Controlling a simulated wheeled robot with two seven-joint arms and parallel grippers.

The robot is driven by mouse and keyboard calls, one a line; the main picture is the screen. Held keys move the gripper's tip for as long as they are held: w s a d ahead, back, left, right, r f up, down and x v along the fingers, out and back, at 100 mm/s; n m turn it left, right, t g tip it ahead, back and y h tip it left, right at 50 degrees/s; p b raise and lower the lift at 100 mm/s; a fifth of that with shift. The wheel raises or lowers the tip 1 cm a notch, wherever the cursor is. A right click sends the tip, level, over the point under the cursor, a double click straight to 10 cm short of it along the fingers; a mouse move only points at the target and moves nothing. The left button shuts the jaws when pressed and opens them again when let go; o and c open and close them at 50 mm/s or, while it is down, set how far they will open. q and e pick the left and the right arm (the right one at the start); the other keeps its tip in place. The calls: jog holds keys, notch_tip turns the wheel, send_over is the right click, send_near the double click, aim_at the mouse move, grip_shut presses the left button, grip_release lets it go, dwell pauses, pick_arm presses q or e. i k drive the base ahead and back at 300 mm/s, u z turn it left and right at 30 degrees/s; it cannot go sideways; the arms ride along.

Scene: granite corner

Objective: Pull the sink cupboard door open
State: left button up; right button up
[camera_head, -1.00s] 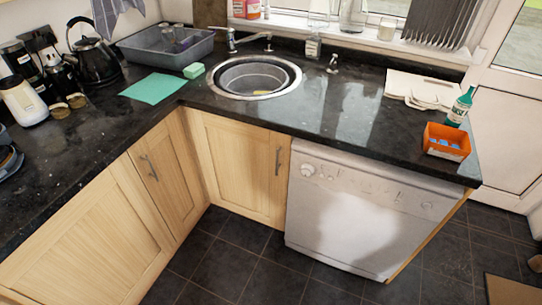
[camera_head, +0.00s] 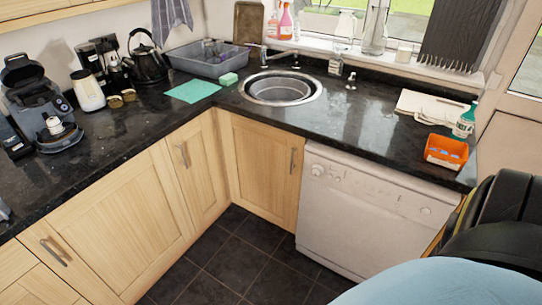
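The sink cupboard door (camera_head: 262,168) is pale wood and stands shut under the sink (camera_head: 281,88), in the corner of the counter. Its upright metal handle (camera_head: 293,160) is near the door's right edge, beside the white dishwasher. Neither of my grippers shows in the head view. A dark and light blue rounded shape fills the lower right corner and hides part of the floor and the dishwasher's lower right; it looks like part of my own arm.
The white dishwasher (camera_head: 365,212) stands right of the door. Adjoining cupboards with handles (camera_head: 181,155) line the left side. The dark tiled floor (camera_head: 235,255) before the door is clear. An orange box (camera_head: 446,152) and a green bottle (camera_head: 465,121) stand on the counter's right end.

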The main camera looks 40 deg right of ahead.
aim_at(264, 163)
jog(key=u, duration=0.1)
jog(key=i, duration=1.05)
jog(key=z, duration=0.9)
jog(key=i, duration=0.6)
jog(key=z, duration=0.6)
